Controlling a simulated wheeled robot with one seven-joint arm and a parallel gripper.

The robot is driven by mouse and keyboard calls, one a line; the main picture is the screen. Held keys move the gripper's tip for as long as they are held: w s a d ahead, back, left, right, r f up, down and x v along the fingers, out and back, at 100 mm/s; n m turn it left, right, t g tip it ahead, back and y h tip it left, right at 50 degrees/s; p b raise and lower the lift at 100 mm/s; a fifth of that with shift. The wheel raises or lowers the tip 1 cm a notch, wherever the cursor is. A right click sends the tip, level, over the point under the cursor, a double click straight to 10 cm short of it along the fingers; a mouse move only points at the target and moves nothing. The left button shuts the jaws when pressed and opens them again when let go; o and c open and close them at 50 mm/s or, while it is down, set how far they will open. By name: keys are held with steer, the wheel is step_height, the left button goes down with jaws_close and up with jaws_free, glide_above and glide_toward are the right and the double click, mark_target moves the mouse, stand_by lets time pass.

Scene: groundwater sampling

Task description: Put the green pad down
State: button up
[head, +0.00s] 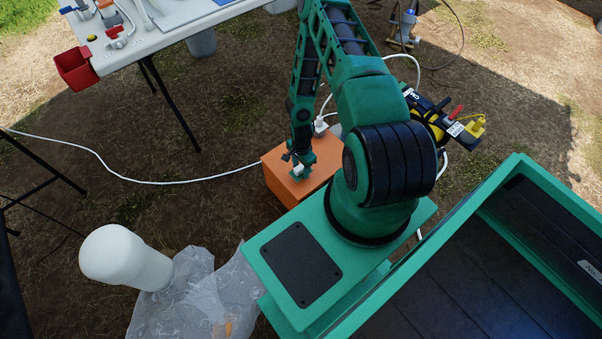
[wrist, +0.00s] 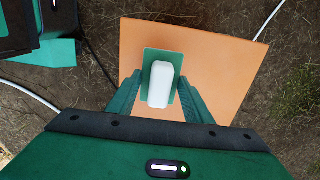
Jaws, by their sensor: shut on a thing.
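The green pad (wrist: 151,56) is a flat green rectangle with a white rounded block on its upper face. In the wrist view it lies between the two fingers of my gripper (wrist: 160,88), which is shut on it at the white block. Behind it is the flat top of an orange box (wrist: 225,60). I cannot tell whether the pad touches the box or hangs just above it. In the head view my gripper (head: 298,168) points down over the orange box (head: 325,160); the pad is too small there to make out clearly.
A white table (head: 165,25) with tools and a red bin (head: 75,68) stands at upper left. A white cable (head: 150,182) crosses the ground to the box. A white cylinder (head: 125,258) and clear plastic bag (head: 190,300) are at lower left. A yellow-black device (head: 438,122) is at right.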

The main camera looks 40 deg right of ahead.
mark_target(301, 173)
steer(key=shift+f, duration=1.9)
steer(key=shift+f, duration=0.1)
steer(key=o, duration=1.3)
